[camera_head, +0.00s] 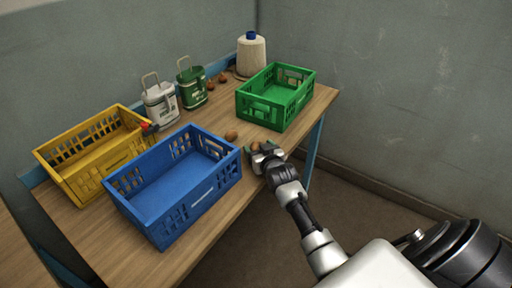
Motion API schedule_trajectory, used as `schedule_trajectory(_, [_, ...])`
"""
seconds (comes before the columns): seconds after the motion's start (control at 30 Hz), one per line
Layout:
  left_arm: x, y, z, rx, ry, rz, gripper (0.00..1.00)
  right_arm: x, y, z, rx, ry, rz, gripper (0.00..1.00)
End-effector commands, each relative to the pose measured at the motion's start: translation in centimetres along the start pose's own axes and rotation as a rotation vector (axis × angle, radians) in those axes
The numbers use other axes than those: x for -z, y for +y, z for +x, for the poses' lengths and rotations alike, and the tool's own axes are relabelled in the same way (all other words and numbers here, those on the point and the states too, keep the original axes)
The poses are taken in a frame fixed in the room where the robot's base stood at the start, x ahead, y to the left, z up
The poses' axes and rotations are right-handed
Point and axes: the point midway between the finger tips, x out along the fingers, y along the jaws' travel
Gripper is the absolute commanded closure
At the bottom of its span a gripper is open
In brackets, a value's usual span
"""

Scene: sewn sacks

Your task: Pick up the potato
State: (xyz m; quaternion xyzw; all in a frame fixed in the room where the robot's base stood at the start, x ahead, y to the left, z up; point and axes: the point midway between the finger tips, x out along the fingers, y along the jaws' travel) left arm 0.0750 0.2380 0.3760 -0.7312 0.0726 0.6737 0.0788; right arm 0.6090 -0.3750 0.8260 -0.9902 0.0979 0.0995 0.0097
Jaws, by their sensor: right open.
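A small brown potato-like lump (231,135) lies on the wooden table between the blue and green crates. Another brown lump (256,146) shows at the fingers of my right gripper (258,149). My right gripper is open at the table's front edge, and I cannot tell whether its fingers touch that lump. More small brown lumps (222,78) lie at the back of the table, beside the green container. My left gripper is not in view.
A blue crate (165,227) stands at the front and a yellow crate (75,191) behind it, to the left. A green crate (263,116) stands to the right. A white container (162,107), a green container (193,88) and a blue-capped jug (251,56) line the back.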

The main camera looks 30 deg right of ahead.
Motion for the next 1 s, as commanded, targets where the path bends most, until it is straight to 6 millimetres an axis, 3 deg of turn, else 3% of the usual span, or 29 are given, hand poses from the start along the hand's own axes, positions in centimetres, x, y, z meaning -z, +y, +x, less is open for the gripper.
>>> schedule_trajectory(0.27, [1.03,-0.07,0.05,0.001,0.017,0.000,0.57,0.00,-0.02,0.52,0.001,0.001,-0.001,0.26])
schedule_trajectory(0.6, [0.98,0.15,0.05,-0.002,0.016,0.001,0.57,-0.01,-0.02,0.50,0.000,0.000,0.000,0.75])
schedule_trajectory(1.0, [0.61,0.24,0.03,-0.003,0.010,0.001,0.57,0.25,-0.02,0.45,0.001,0.001,0.000,0.76])
